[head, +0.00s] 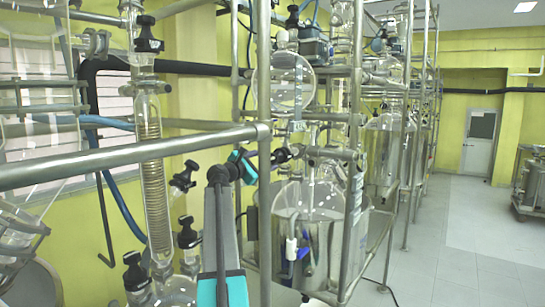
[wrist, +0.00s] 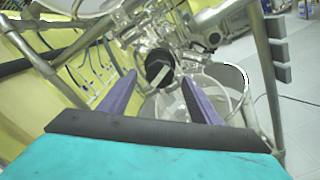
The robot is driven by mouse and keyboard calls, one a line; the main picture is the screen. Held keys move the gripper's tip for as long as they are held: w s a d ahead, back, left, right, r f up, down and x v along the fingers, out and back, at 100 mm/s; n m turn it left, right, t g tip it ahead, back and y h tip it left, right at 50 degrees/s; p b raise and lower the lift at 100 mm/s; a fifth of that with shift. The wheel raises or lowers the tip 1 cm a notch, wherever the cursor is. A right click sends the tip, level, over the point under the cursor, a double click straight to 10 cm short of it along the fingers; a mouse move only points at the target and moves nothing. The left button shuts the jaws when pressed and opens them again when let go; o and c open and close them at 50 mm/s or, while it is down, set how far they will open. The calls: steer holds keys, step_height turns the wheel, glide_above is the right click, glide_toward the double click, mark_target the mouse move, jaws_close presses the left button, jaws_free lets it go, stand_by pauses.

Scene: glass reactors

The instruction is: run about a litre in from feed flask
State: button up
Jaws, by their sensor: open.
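A round clear glass flask (head: 285,82), which looks like the feed flask, hangs in the pipe frame in the head view. Below it is a valve with a black knob (head: 281,156). A glass reactor vessel (head: 312,200) stands below the valve. The liquid level in the flask is unclear.
A thick steel rail (head: 130,158) crosses the left foreground. A coiled glass condenser (head: 152,180) and several black-knobbed valves stand left of my arm. An upright steel post (head: 353,190) stands right of the valve.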

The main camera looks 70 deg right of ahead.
mark_target(273, 158)
steer(key=shift+p+x, duration=0.85)
steer(key=shift+x, duration=1.95)
steer(key=c, duration=1.1)
